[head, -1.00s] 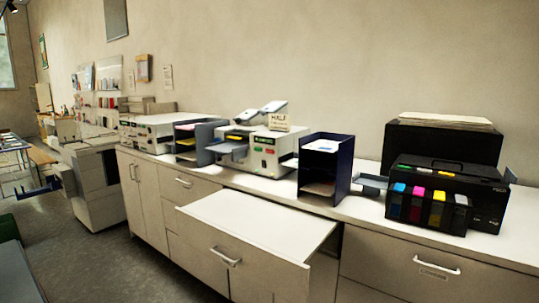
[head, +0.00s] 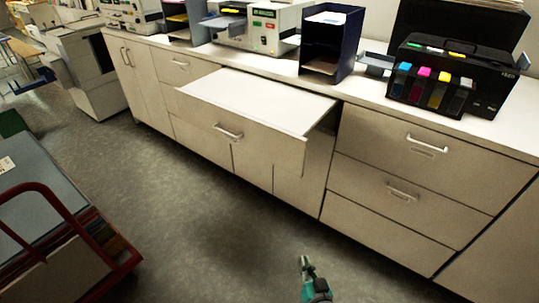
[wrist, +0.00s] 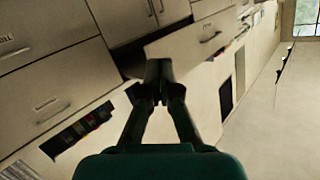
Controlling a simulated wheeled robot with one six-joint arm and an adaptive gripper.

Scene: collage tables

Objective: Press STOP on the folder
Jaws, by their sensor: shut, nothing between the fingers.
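A white machine (head: 284,35), which looks like the folder, stands on the counter at the top of the head view, its top cut off. Its front has small red and green marks (head: 264,25), too small to read. A similar white machine (head: 132,14) stands further left, partly cut off. My gripper (head: 306,262) is low in the head view, over the floor in front of the cabinets and well away from both machines. In the wrist view my gripper (wrist: 158,75) has its fingertips together with nothing between them.
An open drawer (head: 245,100) with a white top juts out below the machines. A dark blue tray stack (head: 331,45) and a black printer (head: 455,80) stand to the right. A red-railed cart (head: 75,218) is at lower left. The grey floor (head: 200,220) between is clear.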

